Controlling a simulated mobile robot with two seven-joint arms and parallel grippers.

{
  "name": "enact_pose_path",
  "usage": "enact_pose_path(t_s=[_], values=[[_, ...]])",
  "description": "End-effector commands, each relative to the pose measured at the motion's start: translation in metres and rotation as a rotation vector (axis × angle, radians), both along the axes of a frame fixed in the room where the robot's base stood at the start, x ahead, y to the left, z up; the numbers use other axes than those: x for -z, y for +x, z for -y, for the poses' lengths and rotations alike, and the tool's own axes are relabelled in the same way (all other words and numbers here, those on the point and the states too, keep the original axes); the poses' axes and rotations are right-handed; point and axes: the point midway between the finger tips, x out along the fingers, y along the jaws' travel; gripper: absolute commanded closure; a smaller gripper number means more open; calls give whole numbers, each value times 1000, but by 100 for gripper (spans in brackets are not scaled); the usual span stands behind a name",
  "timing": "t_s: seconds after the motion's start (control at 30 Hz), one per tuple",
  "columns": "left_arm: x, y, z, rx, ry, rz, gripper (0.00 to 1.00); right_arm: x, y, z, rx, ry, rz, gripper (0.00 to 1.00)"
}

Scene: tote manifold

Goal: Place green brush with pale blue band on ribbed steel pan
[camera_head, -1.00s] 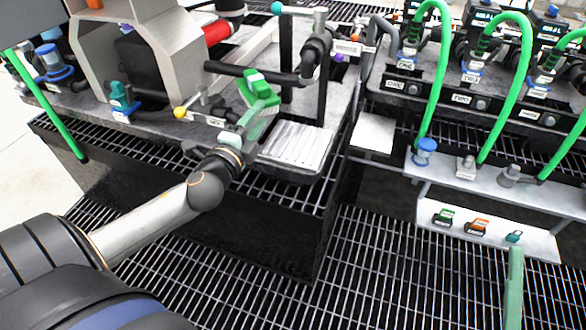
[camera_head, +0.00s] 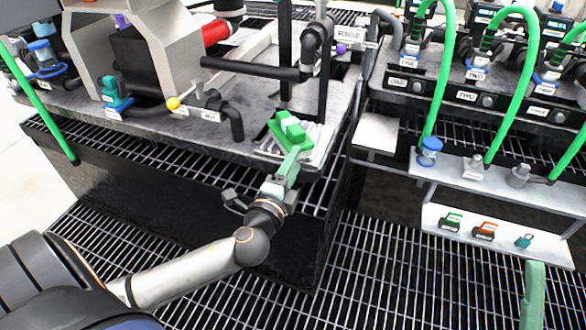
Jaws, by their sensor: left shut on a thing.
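The green brush (camera_head: 292,131) has a bright green head and a paler green handle; I cannot make out its pale blue band. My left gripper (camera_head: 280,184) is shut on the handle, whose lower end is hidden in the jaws. The brush points away from me, with its head over the ribbed steel pan (camera_head: 322,144). The head covers the pan's left and middle part; I cannot tell whether it touches the pan. The pan lies at the front right corner of the grey bench. My right gripper is not in view.
A black pipe (camera_head: 255,68) and upright posts stand behind the pan. A white shelf (camera_head: 470,236) with small coloured items is at right. A pale green upright piece (camera_head: 534,290) stands at lower right.

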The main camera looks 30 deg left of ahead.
Motion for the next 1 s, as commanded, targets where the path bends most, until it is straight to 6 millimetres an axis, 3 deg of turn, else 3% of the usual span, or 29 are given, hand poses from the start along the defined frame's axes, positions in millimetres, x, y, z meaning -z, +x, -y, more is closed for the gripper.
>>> enact_pose_path(t_s=[0.3,0.33,0.57,0.9,1.0], values=[[3,0,0,0,0,1,100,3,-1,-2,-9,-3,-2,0],[2,0,0,0,0,0,49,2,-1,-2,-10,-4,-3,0],[2,0,0,0,0,0,23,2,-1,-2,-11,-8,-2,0],[-3,0,0,1,0,1,21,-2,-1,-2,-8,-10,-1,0],[-1,-9,2,2,-2,-4,21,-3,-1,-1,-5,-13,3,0]])
